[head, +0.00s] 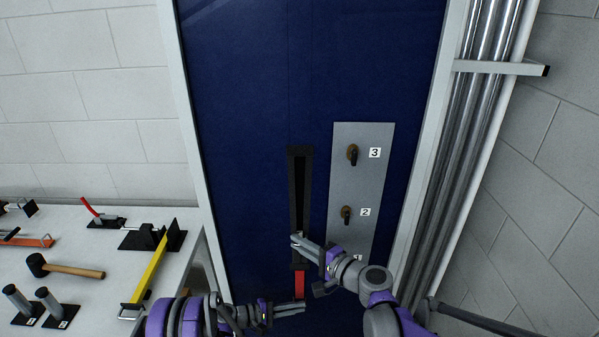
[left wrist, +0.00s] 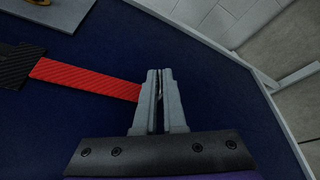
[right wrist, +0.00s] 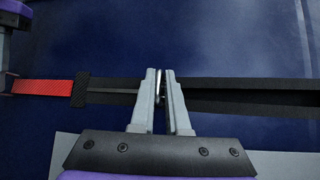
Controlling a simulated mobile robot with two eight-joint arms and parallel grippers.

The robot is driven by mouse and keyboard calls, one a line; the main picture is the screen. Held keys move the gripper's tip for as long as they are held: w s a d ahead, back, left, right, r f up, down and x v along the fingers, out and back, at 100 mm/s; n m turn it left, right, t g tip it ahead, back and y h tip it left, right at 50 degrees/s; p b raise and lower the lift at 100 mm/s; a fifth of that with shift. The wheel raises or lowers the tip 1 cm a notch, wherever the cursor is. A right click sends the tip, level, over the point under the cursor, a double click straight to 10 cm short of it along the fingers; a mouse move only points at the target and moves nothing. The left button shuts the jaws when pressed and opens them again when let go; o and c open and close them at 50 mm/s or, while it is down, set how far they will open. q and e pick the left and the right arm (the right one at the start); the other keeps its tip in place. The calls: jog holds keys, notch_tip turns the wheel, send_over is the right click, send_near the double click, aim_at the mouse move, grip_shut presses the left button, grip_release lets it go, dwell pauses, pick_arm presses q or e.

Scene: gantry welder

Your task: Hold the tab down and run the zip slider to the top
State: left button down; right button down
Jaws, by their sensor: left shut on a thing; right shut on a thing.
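The black-edged zip (head: 300,185) runs upright on a dark blue panel. Its red tab (head: 299,284) hangs below its lower end. My left gripper (head: 302,308) is shut on the end of the red tab; in the left wrist view the tab (left wrist: 85,78) runs straight into the fingers. My right gripper (head: 295,240) is shut at the lower part of the zip, on the small metallic slider (right wrist: 158,82), mostly hidden between the fingers. In the right wrist view the zip (right wrist: 240,97) is parted on one side of the fingers and closed towards the tab.
A grey plate (head: 362,180) with knobs marked 3 and 2 stands right of the zip. Metal pipes (head: 480,110) run along the right edge. A bench (head: 90,250) at left holds a mallet (head: 65,268) and a yellow-handled tool (head: 150,268). The panel above the zip is clear.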

pick_arm(q)
jog(key=shift+d, duration=0.15)
pick_arm(e)
jog(key=shift+r, duration=10.9)
jog(key=shift+c, duration=2.4)
grip_release()
jog(key=shift+s, duration=0.1)
jog(key=v, duration=1.1)
jog(key=shift+s+d, duration=0.25)
jog(key=shift+s, duration=0.1)
